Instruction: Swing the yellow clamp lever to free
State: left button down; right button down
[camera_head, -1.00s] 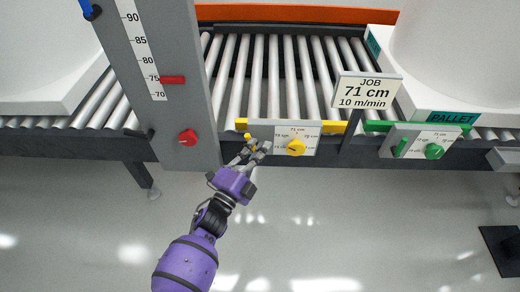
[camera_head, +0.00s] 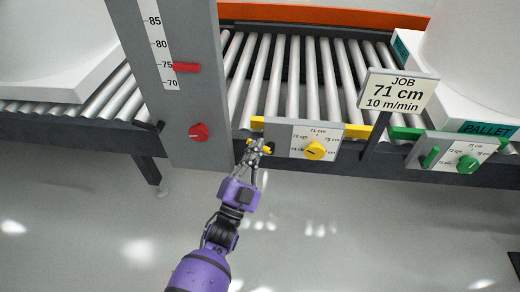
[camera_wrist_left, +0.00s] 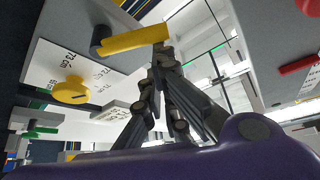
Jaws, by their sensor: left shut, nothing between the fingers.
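The yellow clamp lever (camera_wrist_left: 132,40) is a short bar on a dark pivot at the end of the white yellow-marked panel. In the head view the lever (camera_head: 264,149) is small and partly covered by my fingers. My left gripper (camera_head: 257,146) reaches up to it from the front, purple wrist below. In the left wrist view its fingertips (camera_wrist_left: 160,54) are together with nothing between them, right at the lever's free end. I cannot tell whether they touch it. My right gripper is not in view.
A yellow knob (camera_head: 315,151) sits on the same panel. A grey column with a red knob (camera_head: 198,132) stands close on the left. A job sign (camera_head: 398,91) reads 71 cm. A green-marked panel (camera_head: 455,151) is at the right. The floor in front is clear.

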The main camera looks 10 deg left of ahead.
pick_arm(q)
jog(key=shift+a+f+n+y, duration=0.15)
jog(key=shift+n+y, duration=0.25)
jog(key=shift+n, duration=0.2)
